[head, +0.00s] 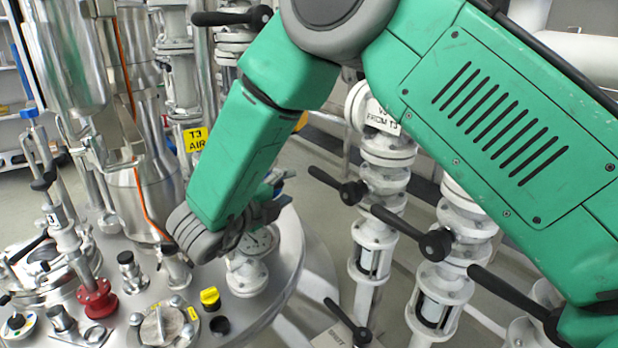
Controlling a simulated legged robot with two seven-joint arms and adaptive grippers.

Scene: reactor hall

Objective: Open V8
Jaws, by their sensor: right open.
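No label that I can read as V8 shows. A white tag (382,117) at the upper middle reads "FROM T3" under a partly hidden line. It hangs by a white pipe column with a black-handled valve (351,191). More black lever handles sit on the columns to the right, one at a second valve (433,243). My right gripper (272,203) is open, beyond my green forearm and mostly hidden by it. It is above a white flanged fitting (247,272) on the steel vessel lid; contact cannot be told. My left gripper is not in view.
A yellow "T3 AIR" tag (195,139) hangs behind my forearm. Pipes crowd the back; my arm covers much of the right.

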